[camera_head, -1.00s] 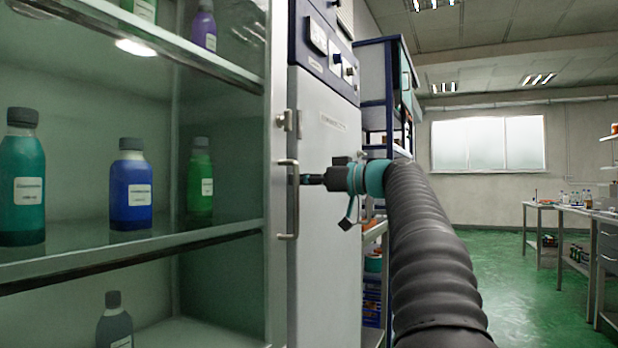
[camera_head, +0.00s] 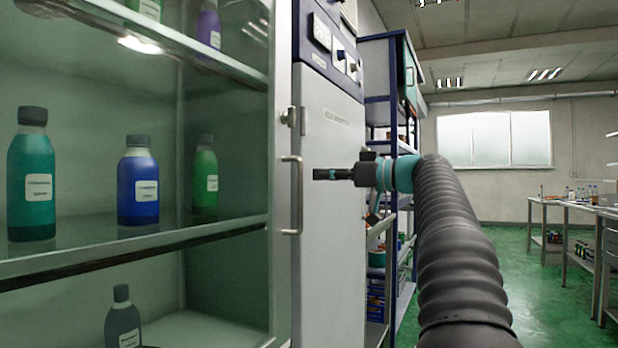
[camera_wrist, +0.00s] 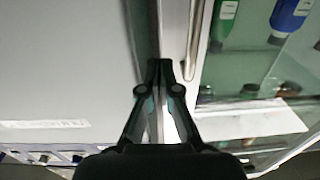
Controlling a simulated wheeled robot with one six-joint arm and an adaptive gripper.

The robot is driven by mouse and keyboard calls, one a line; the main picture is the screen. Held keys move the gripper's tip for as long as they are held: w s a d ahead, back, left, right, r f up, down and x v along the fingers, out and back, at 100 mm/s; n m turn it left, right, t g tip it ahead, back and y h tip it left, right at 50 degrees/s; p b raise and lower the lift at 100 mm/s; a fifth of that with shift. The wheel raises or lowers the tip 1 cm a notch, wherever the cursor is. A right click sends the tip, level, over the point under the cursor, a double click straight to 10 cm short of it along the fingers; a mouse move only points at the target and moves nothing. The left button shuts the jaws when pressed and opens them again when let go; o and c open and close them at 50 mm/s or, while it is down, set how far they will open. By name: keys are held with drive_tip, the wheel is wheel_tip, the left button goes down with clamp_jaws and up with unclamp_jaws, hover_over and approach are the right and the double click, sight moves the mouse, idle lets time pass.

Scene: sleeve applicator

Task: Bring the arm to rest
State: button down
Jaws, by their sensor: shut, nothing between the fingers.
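My arm, in a black ribbed sleeve, reaches up from the lower right in the head view. My gripper (camera_head: 328,174) points left, in front of the pale cabinet side and to the right of the upright metal handle (camera_head: 292,195), apart from it in the picture. In the wrist view the fingers of my gripper (camera_wrist: 160,68) are closed together with nothing between them. A pale panel fills the left of that view, and the glass-fronted shelves show to the right.
A cabinet shelf (camera_head: 130,250) at left holds a teal bottle (camera_head: 31,180), a blue bottle (camera_head: 138,185) and a green bottle (camera_head: 205,180). A blue-framed rack (camera_head: 392,90) stands behind my arm. Green floor (camera_head: 545,285) lies open at right, before benches (camera_head: 570,207).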

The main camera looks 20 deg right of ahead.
drive_tip(key=v, duration=0.8)
drive_tip(key=shift+s, duration=0.2)
